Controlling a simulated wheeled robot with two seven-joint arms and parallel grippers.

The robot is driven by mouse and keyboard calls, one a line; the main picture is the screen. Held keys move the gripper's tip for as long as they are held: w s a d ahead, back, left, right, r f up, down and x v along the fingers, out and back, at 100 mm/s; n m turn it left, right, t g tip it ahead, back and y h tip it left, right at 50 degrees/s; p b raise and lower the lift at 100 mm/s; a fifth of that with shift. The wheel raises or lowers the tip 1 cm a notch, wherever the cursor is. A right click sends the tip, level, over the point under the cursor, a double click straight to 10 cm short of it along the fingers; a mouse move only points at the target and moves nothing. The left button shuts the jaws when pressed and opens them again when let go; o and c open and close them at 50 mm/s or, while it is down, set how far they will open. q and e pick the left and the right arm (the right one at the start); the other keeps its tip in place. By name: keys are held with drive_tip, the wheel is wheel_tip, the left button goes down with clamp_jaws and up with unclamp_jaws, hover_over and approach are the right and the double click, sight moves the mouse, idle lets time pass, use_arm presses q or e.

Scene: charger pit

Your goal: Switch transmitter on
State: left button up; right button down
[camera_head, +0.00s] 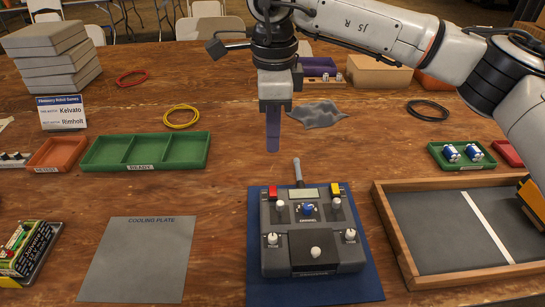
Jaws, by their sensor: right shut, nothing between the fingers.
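The transmitter (331,254) is a dark grey box lying on a blue mat (257,289) at the front centre. It has a stubby antenna at its far edge, a small display, a red and a yellow piece at its top corners, white sticks and knobs, and a blue knob in the middle. Which control is the power switch is too small to tell. My right gripper (273,143) points down, shut and empty, above and beyond the transmitter's far edge, slightly left of the antenna. It appears apart from the transmitter. My left gripper is not in view.
A grey cooling plate (138,262) lies left of the mat; a wood-framed tray (413,266) stands right. Behind are a green tray (107,152), an orange tray (53,154), a grey cloth (318,115) and coiled cables. A battery pack (30,250) sits front left.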

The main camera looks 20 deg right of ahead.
sight(273, 187)
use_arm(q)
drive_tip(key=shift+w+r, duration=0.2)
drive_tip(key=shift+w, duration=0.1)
use_arm(e)
drive_tip(key=shift+r, duration=1.35)
use_arm(q)
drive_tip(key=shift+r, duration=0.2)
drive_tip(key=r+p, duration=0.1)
drive_tip(key=p, duration=0.1)
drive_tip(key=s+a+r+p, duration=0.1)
drive_tip(key=p, duration=0.3)
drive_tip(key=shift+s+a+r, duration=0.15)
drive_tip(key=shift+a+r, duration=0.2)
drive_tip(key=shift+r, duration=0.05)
use_arm(e)
drive_tip(key=n, duration=0.6)
drive_tip(key=s+n, duration=0.1)
drive_tip(key=n, duration=1.1)
drive_tip(key=shift+s+a+t, duration=0.15)
drive_tip(key=shift+s+t, duration=0.15)
drive_tip(key=shift+t, duration=0.1)
